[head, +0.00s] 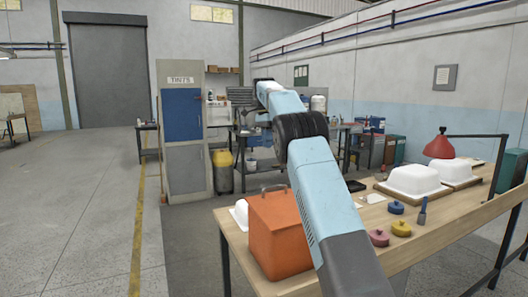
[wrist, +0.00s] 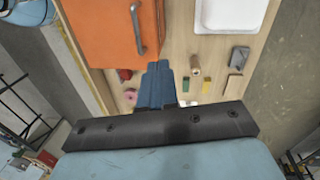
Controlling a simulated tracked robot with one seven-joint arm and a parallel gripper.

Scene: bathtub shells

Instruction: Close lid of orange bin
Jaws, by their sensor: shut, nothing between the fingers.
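The orange bin (head: 280,235) stands near the left end of the wooden table, with a handle (head: 272,188) on its top. In the wrist view an orange panel of the bin (wrist: 95,28) with a grey handle (wrist: 137,28) fills the upper left. I cannot tell whether the lid is fully down or partly raised. My gripper (wrist: 158,66) is shut and empty in the wrist view, its fingertips below and a little right of the handle in the picture, with no contact visible. In the head view my arm hides part of the bin's right side, and the gripper is not clearly visible.
White tub shells (head: 413,181) sit at the table's right, near a red lamp (head: 439,145). Yellow (head: 401,228), pink (head: 378,237) and blue (head: 396,207) round pieces lie on the table (head: 440,225). A blue cabinet (head: 182,115) stands behind. Floor at left is clear.

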